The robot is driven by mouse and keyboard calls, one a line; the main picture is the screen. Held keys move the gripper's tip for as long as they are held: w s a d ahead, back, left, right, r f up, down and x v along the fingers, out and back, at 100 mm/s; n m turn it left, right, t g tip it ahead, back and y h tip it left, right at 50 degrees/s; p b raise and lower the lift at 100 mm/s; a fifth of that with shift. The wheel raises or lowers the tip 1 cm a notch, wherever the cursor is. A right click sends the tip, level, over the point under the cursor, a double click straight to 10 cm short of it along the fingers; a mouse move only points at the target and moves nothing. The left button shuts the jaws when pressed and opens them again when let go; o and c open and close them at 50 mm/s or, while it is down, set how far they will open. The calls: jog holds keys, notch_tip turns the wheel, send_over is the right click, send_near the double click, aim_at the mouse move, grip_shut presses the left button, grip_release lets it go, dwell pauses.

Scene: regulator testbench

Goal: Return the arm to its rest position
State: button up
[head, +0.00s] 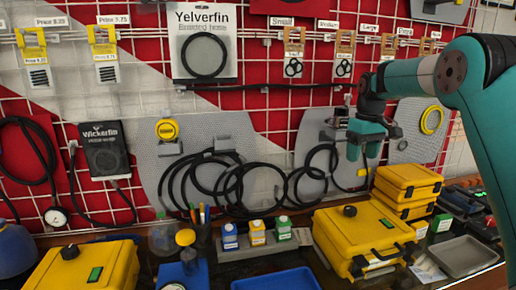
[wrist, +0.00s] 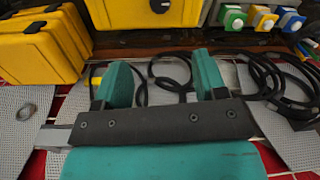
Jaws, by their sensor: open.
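My teal arm (head: 420,78) reaches in from the right in the head view. My gripper (head: 366,150) hangs in front of the grey pegboard panels on the wall grid, above the large yellow case. In the wrist view my gripper (wrist: 162,78) shows two teal fingers spread well apart. Nothing is held between them. Black coiled hoses (wrist: 175,80) show behind the gap, apart from the fingers as far as I can tell.
Yellow cases (head: 365,235) stand on the bench below and right of my gripper. Black hoses (head: 260,185) hang on the wall at left.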

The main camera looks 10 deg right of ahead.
jog(key=s+a+r+n+y, duration=0.1)
jog(key=s+a+r+n, duration=0.2)
jog(key=s+a, duration=1.3)
jog(key=s+a+f+y, duration=0.1)
jog(key=s+a, duration=0.4)
jog(key=s, duration=0.5)
jog(key=s+a+f+n+y, duration=0.1)
jog(key=s+a+f, duration=0.2)
jog(key=s+a, duration=0.3)
jog(key=s, duration=0.4)
jog(key=shift+f+n+y, duration=0.15)
jog(key=shift+n+y, duration=0.15)
jog(key=shift+y, duration=0.1)
